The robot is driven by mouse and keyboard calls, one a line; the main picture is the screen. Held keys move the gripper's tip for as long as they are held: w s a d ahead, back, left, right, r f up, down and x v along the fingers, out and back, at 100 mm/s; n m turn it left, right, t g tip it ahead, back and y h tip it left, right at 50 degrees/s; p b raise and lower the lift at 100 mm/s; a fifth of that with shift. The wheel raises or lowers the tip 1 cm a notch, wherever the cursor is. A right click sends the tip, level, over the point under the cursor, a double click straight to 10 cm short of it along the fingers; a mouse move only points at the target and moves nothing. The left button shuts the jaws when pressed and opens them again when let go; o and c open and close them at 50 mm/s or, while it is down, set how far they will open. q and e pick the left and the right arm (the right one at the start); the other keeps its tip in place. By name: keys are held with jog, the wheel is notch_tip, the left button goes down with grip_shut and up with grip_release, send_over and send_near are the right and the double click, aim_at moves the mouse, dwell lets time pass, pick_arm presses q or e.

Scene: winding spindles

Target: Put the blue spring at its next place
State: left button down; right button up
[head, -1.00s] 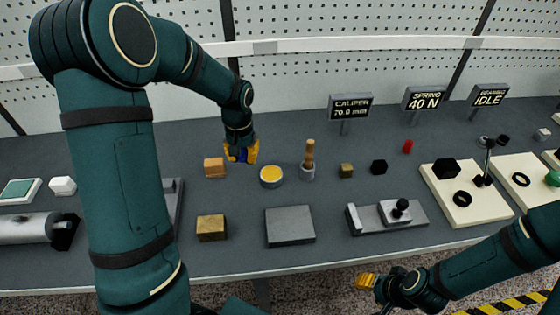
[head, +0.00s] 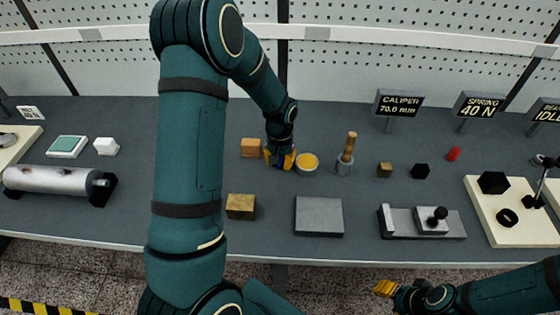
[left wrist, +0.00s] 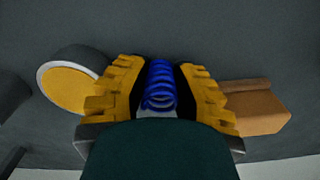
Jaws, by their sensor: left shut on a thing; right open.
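The blue spring (left wrist: 160,86) is between the yellow fingers of my left gripper (left wrist: 162,90) in the left wrist view, and the gripper is shut on it. In the head view my left gripper (head: 280,160) is low over the table, between an orange-brown block (head: 251,147) and a round dish with a yellow top (head: 307,164). The spring is mostly hidden by the fingers there. My right gripper (head: 386,288) is open and empty, in front of the table's front edge. A sign reading SPRING 40 N (head: 479,104) stands at the back right.
A grey plate (head: 319,216), a brass block (head: 240,206) and a wooden-handled tool in a cup (head: 346,155) are nearby. A slide fixture (head: 421,221) and a cream board (head: 511,223) are to the right. A red piece (head: 453,154) lies before the SPRING sign.

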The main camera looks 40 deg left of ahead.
pick_arm(q)
jog(key=shift+f, duration=0.15)
jog(key=c, duration=1.1)
grip_release()
jog(key=shift+c, duration=0.2)
